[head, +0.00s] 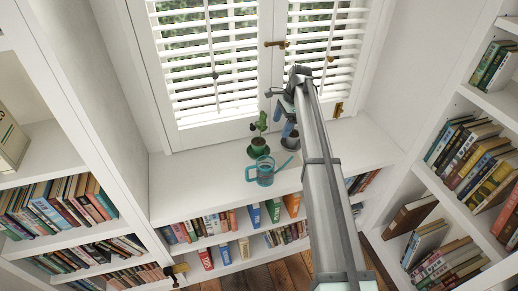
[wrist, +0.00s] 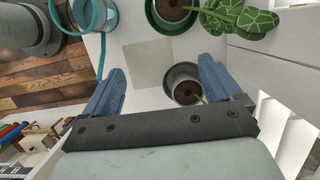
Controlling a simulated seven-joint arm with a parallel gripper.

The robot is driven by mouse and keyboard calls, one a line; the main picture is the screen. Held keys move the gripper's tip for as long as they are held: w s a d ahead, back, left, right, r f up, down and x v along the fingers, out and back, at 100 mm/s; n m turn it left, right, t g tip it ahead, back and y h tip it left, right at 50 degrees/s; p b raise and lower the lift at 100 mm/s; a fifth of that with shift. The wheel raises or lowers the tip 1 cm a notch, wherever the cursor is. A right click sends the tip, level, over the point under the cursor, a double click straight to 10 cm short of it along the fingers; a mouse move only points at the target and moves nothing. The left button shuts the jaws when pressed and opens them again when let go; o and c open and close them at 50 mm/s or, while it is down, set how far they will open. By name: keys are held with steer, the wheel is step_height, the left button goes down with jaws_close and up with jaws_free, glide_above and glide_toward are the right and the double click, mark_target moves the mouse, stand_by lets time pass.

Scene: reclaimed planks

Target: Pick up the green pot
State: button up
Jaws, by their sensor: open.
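The green pot (head: 258,152) stands on the white window ledge with a leafy plant (head: 261,122) rising from it. In the wrist view the green pot (wrist: 153,18) is at the top, with dark soil inside and broad green leaves (wrist: 240,18) to its right. My gripper (head: 288,128) is to the right of the green pot, over a grey pot (head: 291,143). In the wrist view my gripper (wrist: 162,68) has its blue fingers wide apart and empty. The grey pot (wrist: 183,72) shows below, near the right finger; I cannot tell the gap in height.
A teal watering can (head: 264,174) stands just in front of the green pot; it also shows in the wrist view (wrist: 111,14). The shuttered window (head: 210,60) rises behind. Bookshelves (head: 75,232) flank both sides. The ledge (head: 195,180) is clear to the left.

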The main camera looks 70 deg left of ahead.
mark_target(258, 142)
steer(key=s+a+r, duration=0.2)
steer(key=s+a, duration=0.1)
steer(key=s, duration=0.2)
steer(key=x, duration=1.3)
steer(key=shift+f, duration=0.25)
steer(key=shift+r, duration=0.1)
steer(key=c, duration=1.4)
steer(key=shift+c, duration=0.2)
steer(key=shift+r, duration=0.1)
step_height(258, 142, up, 13)
